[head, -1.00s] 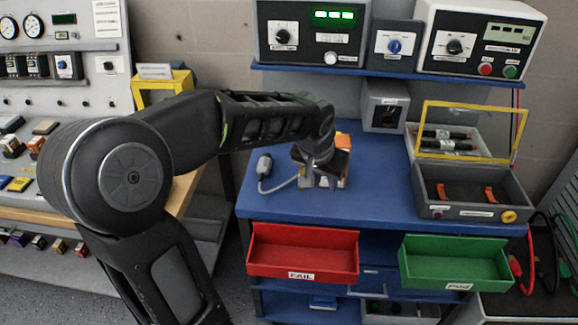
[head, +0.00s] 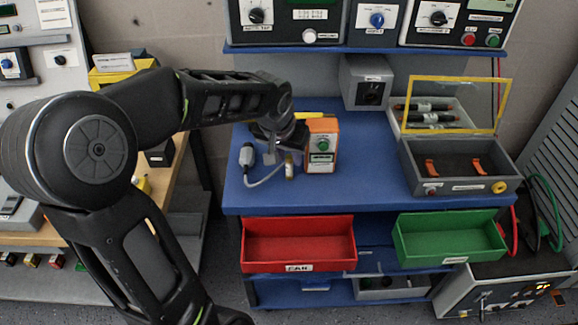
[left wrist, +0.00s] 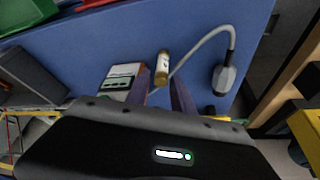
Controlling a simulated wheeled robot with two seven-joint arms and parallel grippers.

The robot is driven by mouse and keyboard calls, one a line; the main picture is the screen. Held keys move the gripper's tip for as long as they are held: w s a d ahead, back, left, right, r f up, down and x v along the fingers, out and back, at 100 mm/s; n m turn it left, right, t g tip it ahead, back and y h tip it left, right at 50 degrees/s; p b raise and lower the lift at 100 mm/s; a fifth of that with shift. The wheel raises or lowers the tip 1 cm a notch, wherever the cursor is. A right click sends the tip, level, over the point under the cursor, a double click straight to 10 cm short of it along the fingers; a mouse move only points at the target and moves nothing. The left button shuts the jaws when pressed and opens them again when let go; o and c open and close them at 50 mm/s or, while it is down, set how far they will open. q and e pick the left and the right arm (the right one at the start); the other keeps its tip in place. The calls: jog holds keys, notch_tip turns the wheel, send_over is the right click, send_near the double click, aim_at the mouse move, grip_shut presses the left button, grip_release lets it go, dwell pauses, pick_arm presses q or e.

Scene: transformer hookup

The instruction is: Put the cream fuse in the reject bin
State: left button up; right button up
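The cream fuse (head: 289,170), with gold-coloured ends, is at the blue bench's left part, just left of an orange tester. It also shows in the left wrist view (left wrist: 162,66), between my left fingers with a gap visible on each side. My left gripper (head: 283,156) points down at the fuse, its fingers apart. Whether a finger touches the fuse is hard to tell. The red bin (head: 299,262) labelled FAIL hangs at the bench's front, below the gripper; its visible inside looks empty. My right gripper is not in view.
The orange tester (head: 322,146) stands close right of my gripper. A grey cable plug (head: 246,156) lies to its left. A green bin (head: 452,240) hangs right of the red one. An open grey case (head: 460,178) sits at the bench's right. The bench middle is clear.

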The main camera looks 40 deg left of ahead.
aim_at(291, 164)
pick_arm(q)
jog(key=shift+f, duration=0.15)
jog(key=shift+w, duration=0.1)
jog(key=p+x, duration=0.1)
jog(key=x, duration=0.4)
jog(key=shift+a+f, duration=0.1)
jog(key=shift+f, duration=0.05)
dwell(0.5)
grip_shut()
